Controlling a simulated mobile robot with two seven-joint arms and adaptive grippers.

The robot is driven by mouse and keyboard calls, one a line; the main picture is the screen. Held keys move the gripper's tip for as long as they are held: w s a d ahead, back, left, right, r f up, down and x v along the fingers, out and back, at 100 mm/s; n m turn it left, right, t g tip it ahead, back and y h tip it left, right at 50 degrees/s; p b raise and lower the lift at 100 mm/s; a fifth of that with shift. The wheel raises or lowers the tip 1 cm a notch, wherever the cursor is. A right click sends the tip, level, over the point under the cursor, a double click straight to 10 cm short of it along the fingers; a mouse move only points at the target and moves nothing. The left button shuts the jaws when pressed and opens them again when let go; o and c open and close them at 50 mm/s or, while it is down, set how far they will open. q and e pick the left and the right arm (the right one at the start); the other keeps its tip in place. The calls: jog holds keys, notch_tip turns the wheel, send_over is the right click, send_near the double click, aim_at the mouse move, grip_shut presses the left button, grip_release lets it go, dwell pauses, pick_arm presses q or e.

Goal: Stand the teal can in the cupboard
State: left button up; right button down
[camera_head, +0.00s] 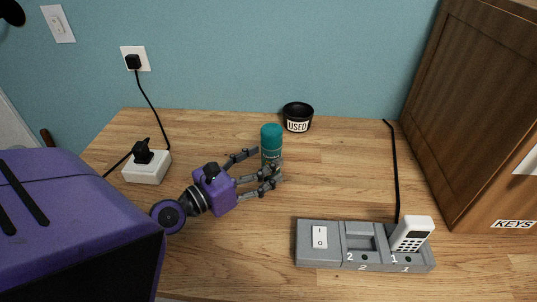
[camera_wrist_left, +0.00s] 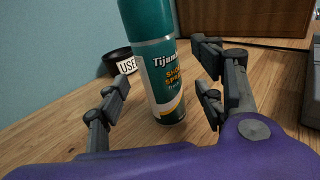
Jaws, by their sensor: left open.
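The teal can (camera_head: 271,139) stands upright on the wooden worktop near its middle. Its lower part is partly hidden by my gripper's fingers in the head view. My left gripper (camera_head: 270,170) is open, with its fingers reaching around the can. In the left wrist view the can (camera_wrist_left: 160,65) stands between the open fingers of the left gripper (camera_wrist_left: 165,95), with gaps visible on both sides. The brown wooden cupboard (camera_head: 470,95) stands at the right end of the worktop, with a KEYS label on it. My right gripper is not in view.
A black bowl labelled USED (camera_head: 298,116) stands behind the can. A grey charging dock (camera_head: 320,258) with a white handset (camera_head: 411,234) lies at the front right. A white socket box (camera_head: 147,167) is at the left. The worktop between can and cupboard is mostly clear, crossed by a black cable (camera_head: 395,170).

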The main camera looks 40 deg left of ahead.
aim_at(263, 162)
pick_arm(q)
jog(key=p+x, duration=0.1)
jog(key=x, duration=0.2)
jog(key=shift+r, duration=0.2)
jog(key=shift+w+f, duration=0.15)
jog(key=shift+w, duration=0.1)
jog(key=shift+f, duration=0.15)
jog(key=shift+s, duration=0.1)
jog(key=c, duration=1.4)
jog(key=shift+c, duration=0.6)
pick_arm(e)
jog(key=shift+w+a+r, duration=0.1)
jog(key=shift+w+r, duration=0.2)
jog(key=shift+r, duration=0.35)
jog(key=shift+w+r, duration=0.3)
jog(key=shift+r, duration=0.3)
